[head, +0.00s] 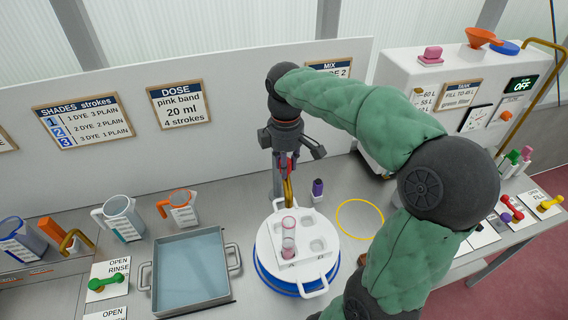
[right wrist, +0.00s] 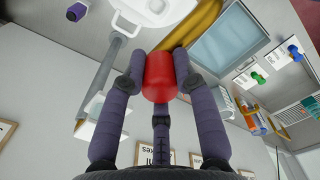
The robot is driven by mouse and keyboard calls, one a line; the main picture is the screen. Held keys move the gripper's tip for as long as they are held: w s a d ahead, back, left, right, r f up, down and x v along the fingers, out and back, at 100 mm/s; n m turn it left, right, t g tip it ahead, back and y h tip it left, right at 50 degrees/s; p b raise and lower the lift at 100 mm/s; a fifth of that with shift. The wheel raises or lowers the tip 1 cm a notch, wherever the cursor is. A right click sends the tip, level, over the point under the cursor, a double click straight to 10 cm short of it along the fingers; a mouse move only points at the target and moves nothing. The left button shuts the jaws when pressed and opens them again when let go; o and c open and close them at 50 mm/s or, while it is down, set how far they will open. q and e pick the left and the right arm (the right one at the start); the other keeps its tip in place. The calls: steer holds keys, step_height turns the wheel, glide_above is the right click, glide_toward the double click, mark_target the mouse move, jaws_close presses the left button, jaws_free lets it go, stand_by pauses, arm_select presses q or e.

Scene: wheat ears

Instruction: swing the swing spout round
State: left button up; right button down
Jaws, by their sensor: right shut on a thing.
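The swing spout (head: 288,192) is a brass pipe that stands behind the white round turntable in the head view. In the right wrist view the brass pipe (right wrist: 198,30) runs toward the tray side, with a red grip (right wrist: 160,80) at its near end. My right gripper (head: 286,165) is above the spout, reaching down over it. The gripper hides most of the spout's top in the head view. My left gripper is not in view.
A dark purple bottle (head: 318,190) stands close right of the spout, near a yellow ring (head: 378,208).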

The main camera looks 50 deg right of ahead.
steer(key=c, duration=0.9)
jaws_free()
steer(key=shift+c, duration=0.2)
step_height(320, 180, up, 12)
steer(key=shift+f, duration=0.1)
